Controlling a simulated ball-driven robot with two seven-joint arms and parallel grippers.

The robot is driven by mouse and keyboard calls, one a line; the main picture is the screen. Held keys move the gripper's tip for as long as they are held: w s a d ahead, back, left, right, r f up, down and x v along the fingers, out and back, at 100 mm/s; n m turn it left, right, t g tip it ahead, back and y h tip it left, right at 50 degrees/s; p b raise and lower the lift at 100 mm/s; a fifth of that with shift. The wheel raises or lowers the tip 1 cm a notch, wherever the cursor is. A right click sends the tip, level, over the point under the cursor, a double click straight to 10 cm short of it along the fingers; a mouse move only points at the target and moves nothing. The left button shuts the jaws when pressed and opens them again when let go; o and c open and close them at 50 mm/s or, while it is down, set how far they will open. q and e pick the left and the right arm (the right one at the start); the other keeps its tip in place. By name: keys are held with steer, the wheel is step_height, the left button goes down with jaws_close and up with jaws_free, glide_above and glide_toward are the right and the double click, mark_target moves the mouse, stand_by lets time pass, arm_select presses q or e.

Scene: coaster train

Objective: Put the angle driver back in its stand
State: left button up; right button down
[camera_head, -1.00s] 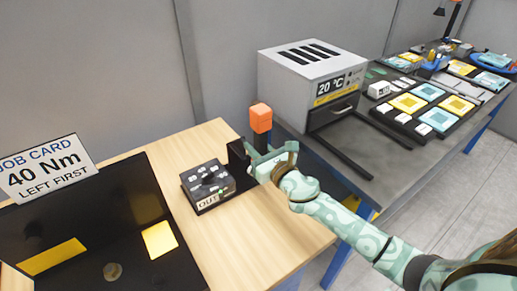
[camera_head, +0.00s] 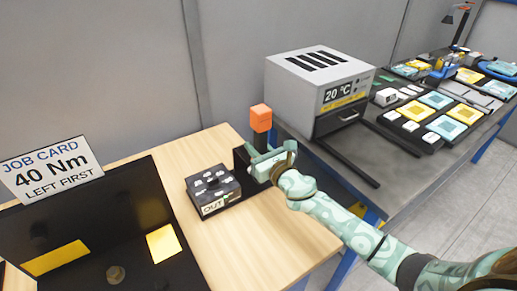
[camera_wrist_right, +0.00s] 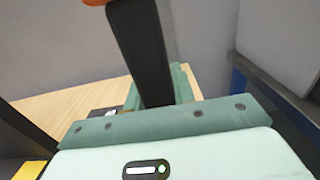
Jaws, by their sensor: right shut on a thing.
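The angle driver (camera_head: 261,118) has an orange block end above a dark body. It stands about upright in the head view, and its dark shaft (camera_wrist_right: 143,50) shows in the right wrist view. My right gripper (camera_head: 265,160) is shut on it, low on the body. A black upright piece (camera_head: 241,160), which looks like the stand, is just left of the gripper at the wooden table's back right. The gripper hides the driver's lower end, so I cannot tell whether it sits in the stand. My left gripper is not in view.
A black box labelled OUT (camera_head: 212,198) is close left of the stand. A black panel (camera_head: 85,225) with yellow patches and a job card (camera_head: 50,170) are farther left. A grey oven (camera_head: 318,85) stands behind right on a dark bench. The wooden table's front is clear.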

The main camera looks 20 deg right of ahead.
steer(key=shift+w+a+r+b, duration=0.15)
steer(key=shift+w+b, duration=0.15)
steer(key=shift+w, duration=0.85)
steer(key=shift+w+a+r+b, duration=0.15)
steer(key=shift+w+b, duration=0.1)
steer(key=shift+w, duration=0.9)
steer(key=shift+f, duration=0.1)
steer(key=shift+w, duration=0.1)
steer(key=shift+f+b, duration=0.7)
steer(key=shift+f, duration=0.1)
stand_by(0.8)
steer(key=c, duration=1.1)
jaws_free()
steer(key=shift+c, duration=0.2)
steer(key=shift+o, duration=0.3)
steer(key=shift+f, duration=0.25)
steer(key=s+d+p, duration=0.1)
steer(key=s+d, duration=0.1)
steer(key=s, duration=1.4)
steer(key=shift+s, duration=0.15)
